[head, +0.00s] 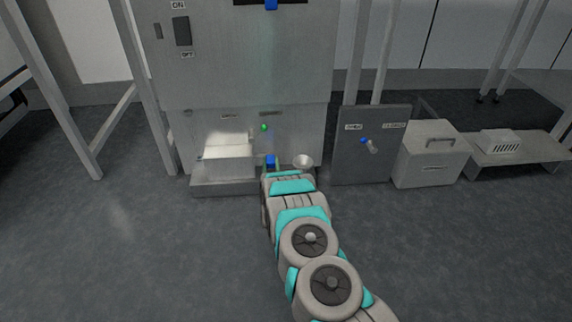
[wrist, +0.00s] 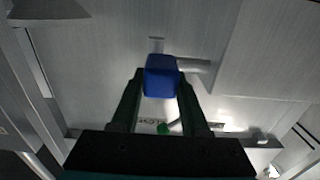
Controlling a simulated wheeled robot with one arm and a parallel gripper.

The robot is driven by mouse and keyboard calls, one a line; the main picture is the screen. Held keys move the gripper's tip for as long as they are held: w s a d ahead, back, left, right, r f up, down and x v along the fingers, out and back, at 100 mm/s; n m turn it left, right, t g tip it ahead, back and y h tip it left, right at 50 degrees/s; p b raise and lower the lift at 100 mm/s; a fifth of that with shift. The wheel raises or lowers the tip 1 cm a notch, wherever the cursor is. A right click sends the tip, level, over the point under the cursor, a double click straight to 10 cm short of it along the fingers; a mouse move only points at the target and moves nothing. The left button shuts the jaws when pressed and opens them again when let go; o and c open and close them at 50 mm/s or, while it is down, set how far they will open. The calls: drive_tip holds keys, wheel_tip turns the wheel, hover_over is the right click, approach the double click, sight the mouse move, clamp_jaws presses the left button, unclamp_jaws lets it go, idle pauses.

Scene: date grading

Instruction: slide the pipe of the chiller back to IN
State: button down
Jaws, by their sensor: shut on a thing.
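The chiller (head: 235,60) is a tall grey metal cabinet. Low on its front, a blue grip block (head: 270,160) shows just beyond the end of my arm. In the wrist view the blue block (wrist: 161,77) sits between the two fingers of my gripper (wrist: 160,95), which is shut on it. A short grey pipe (wrist: 194,65) runs sideways from behind the block, along the metal face. No IN mark is readable. In the head view my wrist hides my fingers and the pipe.
A green knob (head: 264,127) sits above the block on the cabinet. A grey funnel-shaped piece (head: 303,161) is just right of my wrist. A tray (head: 222,188) juts out at left. A panel with a blue-tipped lever (head: 366,143) and a grey box (head: 430,158) stand right. The floor in front is clear.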

drive_tip(key=shift+a, duration=1.25)
drive_tip(key=shift+c, duration=2)
unclamp_jaws()
drive_tip(key=shift+a, duration=0.15)
drive_tip(key=shift+s, duration=0.1)
drive_tip(key=s, duration=0.7)
drive_tip(key=shift+s+p, duration=0.3)
drive_tip(key=shift+p, duration=0.05)
drive_tip(key=shift+r, duration=0.1)
